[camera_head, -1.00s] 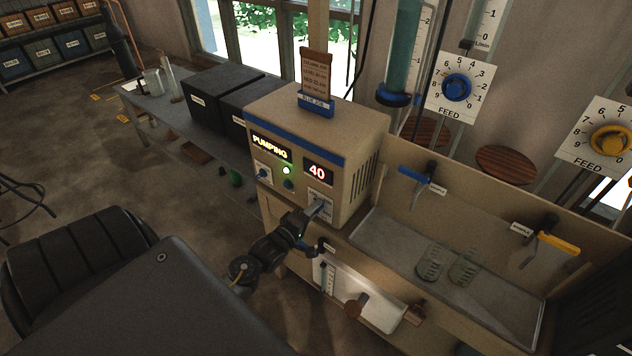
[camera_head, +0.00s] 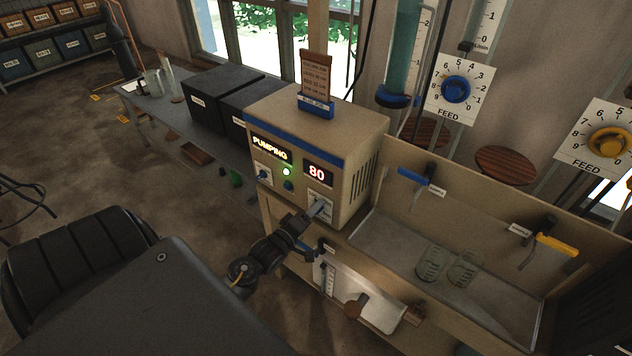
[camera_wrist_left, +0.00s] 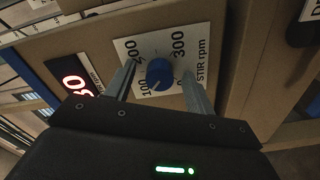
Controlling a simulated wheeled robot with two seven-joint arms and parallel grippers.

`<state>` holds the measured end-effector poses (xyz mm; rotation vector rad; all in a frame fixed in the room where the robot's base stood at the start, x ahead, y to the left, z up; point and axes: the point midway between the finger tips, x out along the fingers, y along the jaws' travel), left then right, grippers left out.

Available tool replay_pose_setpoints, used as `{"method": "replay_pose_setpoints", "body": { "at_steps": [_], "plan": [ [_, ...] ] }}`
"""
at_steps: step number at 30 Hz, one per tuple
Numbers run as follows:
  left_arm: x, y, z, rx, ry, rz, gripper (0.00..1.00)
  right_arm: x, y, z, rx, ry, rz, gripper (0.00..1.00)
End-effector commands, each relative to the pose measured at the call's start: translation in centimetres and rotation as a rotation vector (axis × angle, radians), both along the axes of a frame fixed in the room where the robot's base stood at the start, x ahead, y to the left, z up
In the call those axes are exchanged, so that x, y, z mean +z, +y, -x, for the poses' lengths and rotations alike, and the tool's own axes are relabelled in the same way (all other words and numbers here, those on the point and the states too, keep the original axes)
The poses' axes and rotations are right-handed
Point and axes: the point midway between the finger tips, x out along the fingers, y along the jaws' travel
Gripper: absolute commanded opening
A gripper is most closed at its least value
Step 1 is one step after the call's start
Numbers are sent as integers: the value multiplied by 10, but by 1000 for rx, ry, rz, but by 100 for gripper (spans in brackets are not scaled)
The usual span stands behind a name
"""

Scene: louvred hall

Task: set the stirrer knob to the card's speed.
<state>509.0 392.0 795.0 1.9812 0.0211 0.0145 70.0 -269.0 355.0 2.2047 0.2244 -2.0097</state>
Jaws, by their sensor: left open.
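The stirrer knob (camera_wrist_left: 160,73) is a round blue knob on a white plate (camera_wrist_left: 196,38) marked "STIR rpm" in the left wrist view. The dial's 100 and 300 show beside it. My left gripper (camera_head: 318,209) is at the machine's front; in the wrist view its open fingers (camera_wrist_left: 158,82) stand on either side of the knob. I cannot tell whether they touch it. The box-like machine (camera_head: 360,138) shows "PUMPING", a lit green lamp and a red display (camera_head: 317,173) reading 80. The brown card (camera_head: 315,75) stands in a blue holder on top; its small text is hard to read.
Two dark boxes (camera_head: 203,97) stand on the bench left of the machine. A tray (camera_head: 400,243) with glassware (camera_head: 430,263) lies to the right, below blue (camera_head: 414,175) and yellow-handled (camera_head: 557,243) taps. Blue (camera_head: 456,89) and yellow (camera_head: 608,142) FEED knobs are behind.

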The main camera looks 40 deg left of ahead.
Motion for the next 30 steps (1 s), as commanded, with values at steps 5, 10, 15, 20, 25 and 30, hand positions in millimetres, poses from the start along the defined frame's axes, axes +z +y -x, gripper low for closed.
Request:
{"method": "replay_pose_setpoints", "body": {
  "at_steps": [5,10,15,20,25,30],
  "plan": [
    [3,0,21,0,3,0,54,14,0,0,1,0,0,36],
    [3,-1,43,0,3,0,54,24,-3,0,3,-1,3,36],
    [2,-2,61,0,3,1,54,30,-6,0,3,0,6,36],
    [1,-2,68,0,1,0,54,32,-8,0,4,0,10,36],
    [0,-2,68,0,0,0,54,31,-8,0,4,0,10,36],
    [-1,-2,71,1,2,0,54,30,-8,0,4,0,10,36]
  ]
}}
